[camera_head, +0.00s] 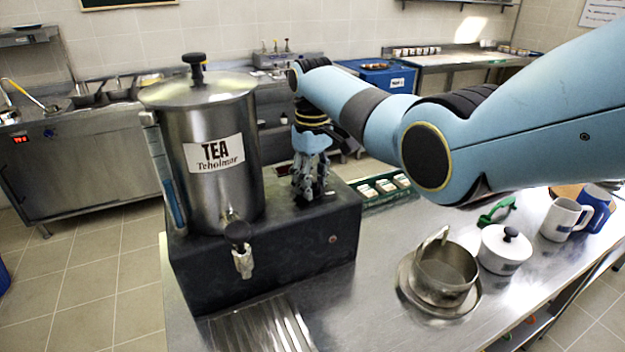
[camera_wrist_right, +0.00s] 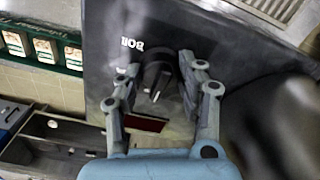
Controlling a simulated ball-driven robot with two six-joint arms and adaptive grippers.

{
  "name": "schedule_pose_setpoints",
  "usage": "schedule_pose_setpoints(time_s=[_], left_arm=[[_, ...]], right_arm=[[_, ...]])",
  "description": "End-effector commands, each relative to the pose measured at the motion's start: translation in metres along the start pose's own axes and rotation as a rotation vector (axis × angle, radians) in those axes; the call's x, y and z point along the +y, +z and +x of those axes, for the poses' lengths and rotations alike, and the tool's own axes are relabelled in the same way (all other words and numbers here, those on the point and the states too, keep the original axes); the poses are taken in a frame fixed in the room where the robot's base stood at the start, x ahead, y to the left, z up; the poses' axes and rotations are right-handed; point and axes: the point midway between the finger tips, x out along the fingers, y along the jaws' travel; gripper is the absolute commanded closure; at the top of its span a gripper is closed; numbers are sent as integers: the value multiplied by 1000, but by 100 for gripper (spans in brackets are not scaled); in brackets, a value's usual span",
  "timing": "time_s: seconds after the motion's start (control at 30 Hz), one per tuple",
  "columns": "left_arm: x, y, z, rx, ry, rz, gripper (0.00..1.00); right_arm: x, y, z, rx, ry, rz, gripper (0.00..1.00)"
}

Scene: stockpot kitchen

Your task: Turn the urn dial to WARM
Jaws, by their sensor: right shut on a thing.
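The tea urn (camera_head: 220,180) is a steel cylinder with a lid and a "TEA" label, standing on a black base (camera_head: 270,260). My right gripper (camera_head: 312,192) reaches down onto the top of that base, to the right of the cylinder. In the right wrist view, the black urn dial (camera_wrist_right: 160,76) sits between the two fingers of my right gripper (camera_wrist_right: 162,66), which is shut on it. A white mark shows on the dial's lower part. White lettering stands beside the dial at its upper left, too blurred to read surely. My left gripper is not in view.
A tap (camera_head: 241,255) sticks out of the urn's front above a ribbed drip tray (camera_head: 262,325). A green box (camera_head: 378,200) with small packets lies behind the base. A steel pot (camera_head: 444,272), a white lidded pot (camera_head: 504,249) and mugs (camera_head: 562,219) stand on the counter to the right.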

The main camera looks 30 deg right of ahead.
Motion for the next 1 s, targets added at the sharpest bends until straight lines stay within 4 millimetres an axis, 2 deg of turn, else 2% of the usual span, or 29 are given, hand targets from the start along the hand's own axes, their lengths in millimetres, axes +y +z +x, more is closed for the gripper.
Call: schedule_pose_setpoints(time_s=[0.27,0.5,1.0], left_arm=[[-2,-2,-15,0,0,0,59],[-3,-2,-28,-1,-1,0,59],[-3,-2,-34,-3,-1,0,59]], right_arm=[[-1,0,-2,0,-2,167,94],[-1,-1,-3,1,-2,389,94],[-1,-2,-1,3,-2,819,94]])
